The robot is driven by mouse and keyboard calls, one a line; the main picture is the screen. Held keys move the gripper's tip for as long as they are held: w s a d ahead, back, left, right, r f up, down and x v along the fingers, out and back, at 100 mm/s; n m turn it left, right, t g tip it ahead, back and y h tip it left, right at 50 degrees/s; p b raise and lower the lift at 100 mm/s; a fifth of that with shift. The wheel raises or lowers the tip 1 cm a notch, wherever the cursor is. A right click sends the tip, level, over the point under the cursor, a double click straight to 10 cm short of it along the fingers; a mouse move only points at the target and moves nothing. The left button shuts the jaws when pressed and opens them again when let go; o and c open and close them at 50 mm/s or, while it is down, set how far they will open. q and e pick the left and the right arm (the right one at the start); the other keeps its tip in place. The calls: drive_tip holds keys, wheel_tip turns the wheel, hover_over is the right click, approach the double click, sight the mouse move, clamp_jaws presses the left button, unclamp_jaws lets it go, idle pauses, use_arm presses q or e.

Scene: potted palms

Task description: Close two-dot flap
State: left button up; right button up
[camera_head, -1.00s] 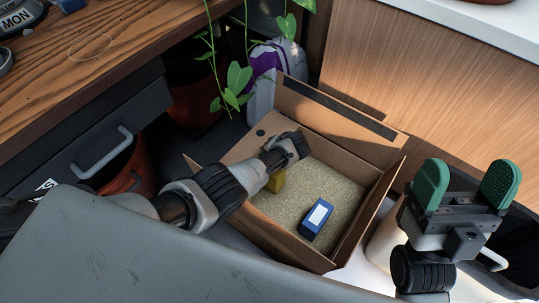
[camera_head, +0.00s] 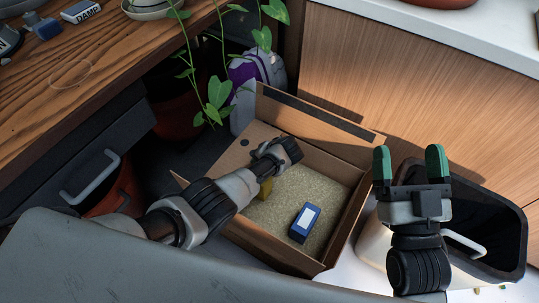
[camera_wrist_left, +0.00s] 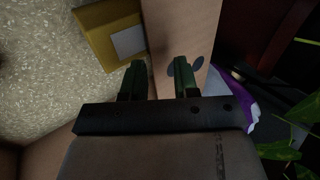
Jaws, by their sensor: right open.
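An open cardboard box (camera_head: 345,215) stands on the floor. A dark dot shows on its left-back flap (camera_head: 232,158); in the left wrist view two dark dots show on this brown flap (camera_wrist_left: 185,25), one partly behind a finger. My left gripper (camera_head: 285,152) is over the box's back-left side, its fingertips hidden in the head view. In the left wrist view its green fingers (camera_wrist_left: 158,78) are apart, one over the flap and one beside the flap's edge; contact is unclear. My right gripper (camera_head: 410,165) is open and empty, right of the box.
Inside the box are grainy filling (camera_head: 325,190), a blue carton (camera_head: 304,223) and a yellow carton (camera_head: 265,188). The back flap (camera_head: 310,115) with a dark strip stands up. A bin (camera_head: 490,220) is at right, a wooden desk (camera_head: 110,70) at left, and plant leaves hang behind.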

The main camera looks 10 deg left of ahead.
use_arm(q)
drive_tip(key=p+v, duration=0.1)
drive_tip(key=v, duration=0.2)
drive_tip(key=shift+p+v, duration=1.1)
drive_tip(key=shift+v, duration=0.6)
use_arm(e)
wheel_tip(320, 180, down, 10)
drive_tip(key=d+g+h, duration=0.2)
drive_tip(key=g+h, duration=0.1)
drive_tip(key=g, duration=0.6)
drive_tip(key=shift+s+f, duration=0.15)
drive_tip(key=shift+s, duration=0.25)
